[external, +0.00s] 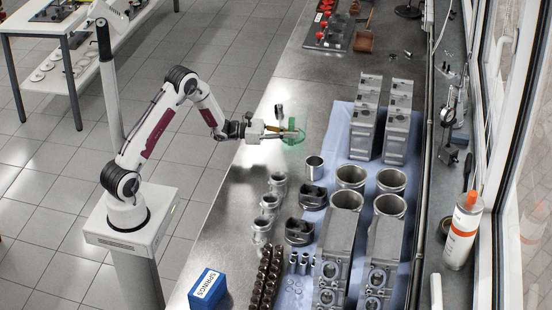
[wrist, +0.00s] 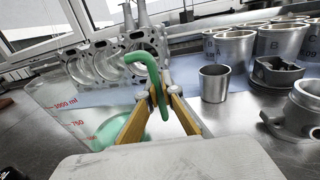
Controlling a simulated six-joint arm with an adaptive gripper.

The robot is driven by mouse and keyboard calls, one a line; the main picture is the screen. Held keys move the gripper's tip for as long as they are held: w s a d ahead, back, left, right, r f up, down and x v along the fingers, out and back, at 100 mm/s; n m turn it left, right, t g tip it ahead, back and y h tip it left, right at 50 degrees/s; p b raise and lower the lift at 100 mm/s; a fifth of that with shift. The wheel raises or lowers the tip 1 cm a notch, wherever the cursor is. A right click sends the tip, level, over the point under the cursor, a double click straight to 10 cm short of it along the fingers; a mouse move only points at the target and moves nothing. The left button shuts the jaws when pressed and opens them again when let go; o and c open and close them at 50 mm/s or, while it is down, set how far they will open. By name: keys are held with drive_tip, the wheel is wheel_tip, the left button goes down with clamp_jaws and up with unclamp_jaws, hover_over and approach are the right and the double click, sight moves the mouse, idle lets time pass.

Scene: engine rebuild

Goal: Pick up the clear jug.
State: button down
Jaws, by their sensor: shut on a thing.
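The clear jug (wrist: 62,110) has a green handle (wrist: 160,75) and red volume marks on its side. In the wrist view it stands at the left, with the handle curving up between the fingers. My gripper (wrist: 158,97) is shut on the handle. In the external view the jug (external: 292,134) looks small and green at the end of my gripper (external: 288,132), over the grey bench. I cannot tell whether its base touches the bench. Part of the jug is hidden behind the fingers and the gripper body.
A metal cup (external: 314,168) and several cylinder liners (external: 351,178) stand to the right on a blue mat (external: 341,122). Engine blocks (external: 366,118) stand behind. A blue springs box (external: 208,289) is at the near edge. The bench left of the jug is mostly clear.

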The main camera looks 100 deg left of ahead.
sight(291, 124)
drive_tip(key=shift+r, duration=4.1)
drive_tip(key=shift+w+d, duration=0.1)
